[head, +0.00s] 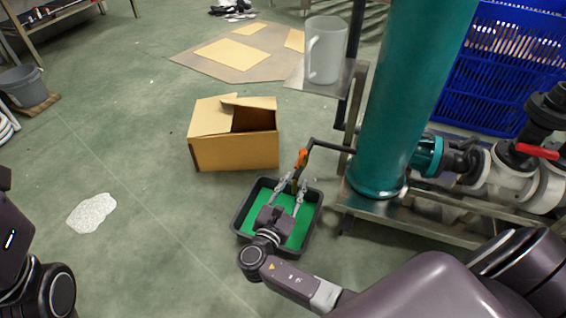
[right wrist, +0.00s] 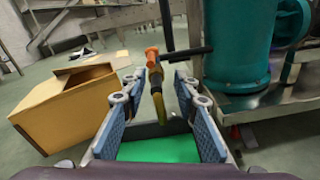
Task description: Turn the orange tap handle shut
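The orange tap handle (head: 302,157) sits at the end of a dark pipe (head: 331,147) that comes out of the teal column (head: 400,95). In the right wrist view the orange handle (right wrist: 153,58) stands above a yellow-brown spout (right wrist: 159,105) that points down. My right gripper (head: 293,187) is open and empty, just in front of the tap. Its blue-padded fingers (right wrist: 157,80) spread to either side of the spout in the right wrist view; I cannot see contact. My left arm shows at the left edge of the head view, but its gripper does not.
A black tray (head: 241,219) with a green inside lies under the right gripper. An open cardboard box (head: 236,152) stands to its left. A metal stand (head: 430,221) carries the column and white pipework. A whitish patch (head: 92,212) lies on the floor.

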